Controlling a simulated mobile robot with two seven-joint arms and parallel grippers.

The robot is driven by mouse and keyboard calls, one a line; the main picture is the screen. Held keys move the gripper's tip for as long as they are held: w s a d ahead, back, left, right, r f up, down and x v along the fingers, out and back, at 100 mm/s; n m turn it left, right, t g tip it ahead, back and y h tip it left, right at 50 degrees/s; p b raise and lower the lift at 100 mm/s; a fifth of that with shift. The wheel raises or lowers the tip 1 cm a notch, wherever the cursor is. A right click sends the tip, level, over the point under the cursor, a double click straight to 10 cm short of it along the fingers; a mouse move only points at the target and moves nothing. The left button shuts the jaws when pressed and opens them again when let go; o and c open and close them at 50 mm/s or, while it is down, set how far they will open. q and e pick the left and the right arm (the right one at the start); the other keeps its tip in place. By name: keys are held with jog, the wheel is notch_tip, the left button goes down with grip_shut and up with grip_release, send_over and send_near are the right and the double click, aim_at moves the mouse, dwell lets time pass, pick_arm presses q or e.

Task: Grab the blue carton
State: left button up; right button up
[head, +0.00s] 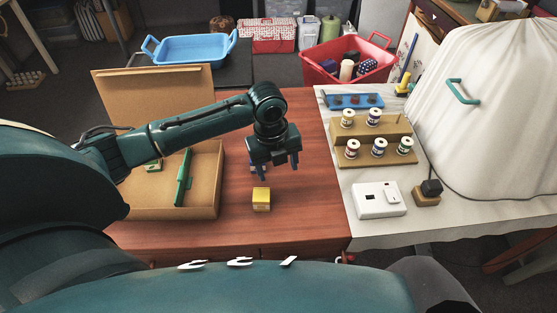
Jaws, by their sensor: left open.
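My left gripper (273,170) is open, pointing down over the red-brown wooden table (310,212). A small blue patch (256,168), which looks like part of the blue carton, shows at its left finger. Most of it is hidden by the gripper, so I cannot tell whether they touch. A yellow carton (261,200) stands on the table just in front of the gripper. My right gripper is not in view.
An open cardboard box (200,200) with a green divider (183,178) and a small green carton (153,167) is at left. A spool rack (372,145) and white box (378,201) stand at right.

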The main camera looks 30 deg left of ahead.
pick_arm(q)
jog(key=w+a+r+m+y, duration=0.1)
jog(key=w+a+r+m, duration=0.25)
jog(key=a+r, duration=0.35)
jog(key=shift+g, duration=0.4)
jog(key=f, duration=0.3)
jog(key=a+f, duration=0.1)
jog(key=f, duration=0.2)
jog(key=w+f, duration=0.1)
jog(key=f, duration=0.2)
jog(key=shift+a, duration=0.25)
jog(key=shift+w+a+f, duration=0.1)
jog(key=shift+w+f, duration=0.1)
jog(key=shift+f, duration=1.15)
jog(key=shift+w+f, duration=0.15)
jog(key=shift+f, duration=1.2)
jog(key=shift+c, duration=0.4)
jog(key=c, duration=1)
